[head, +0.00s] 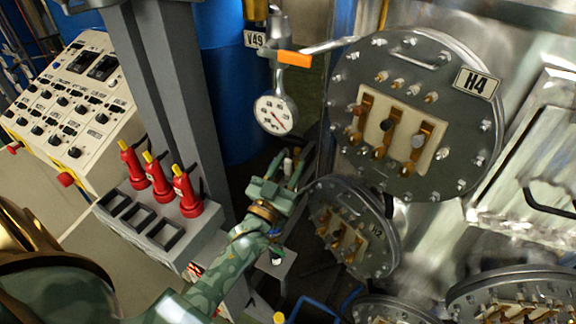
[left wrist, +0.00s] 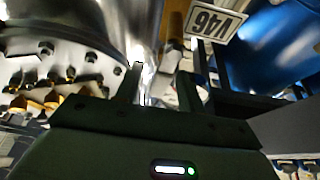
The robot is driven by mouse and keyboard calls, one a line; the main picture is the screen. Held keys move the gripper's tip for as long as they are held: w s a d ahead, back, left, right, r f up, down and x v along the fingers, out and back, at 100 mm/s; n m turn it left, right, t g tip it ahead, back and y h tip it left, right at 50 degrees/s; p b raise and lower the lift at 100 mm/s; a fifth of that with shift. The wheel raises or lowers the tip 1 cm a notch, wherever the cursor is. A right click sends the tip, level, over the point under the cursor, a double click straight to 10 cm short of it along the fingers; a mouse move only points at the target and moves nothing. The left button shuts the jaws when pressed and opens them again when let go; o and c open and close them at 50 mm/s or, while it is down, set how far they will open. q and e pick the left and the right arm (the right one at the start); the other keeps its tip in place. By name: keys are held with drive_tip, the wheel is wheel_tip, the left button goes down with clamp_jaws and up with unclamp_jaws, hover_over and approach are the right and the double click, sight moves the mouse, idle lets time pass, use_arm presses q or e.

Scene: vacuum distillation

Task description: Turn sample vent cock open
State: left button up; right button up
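A valve with an orange-sleeved lever (head: 294,58) sits on the pipe above a round dial gauge (head: 275,113). I cannot tell for sure which part is the sample vent cock. My left gripper (head: 291,168) is below the gauge, apart from the lever. Its two fingers stand apart in the left wrist view (left wrist: 160,88), with a pale fitting seen beyond the gap. My right gripper is not in view.
The round bolted flange H4 (head: 408,60) stands right of the gauge, with a smaller flange (head: 378,255) below it. A blue drum (head: 228,100) stands behind.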

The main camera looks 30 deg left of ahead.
use_arm(q)
drive_tip(key=b+v, duration=0.4)
drive_tip(key=v, duration=1.2)
drive_tip(key=shift+b, duration=0.3)
drive_tip(key=shift+f, duration=0.1)
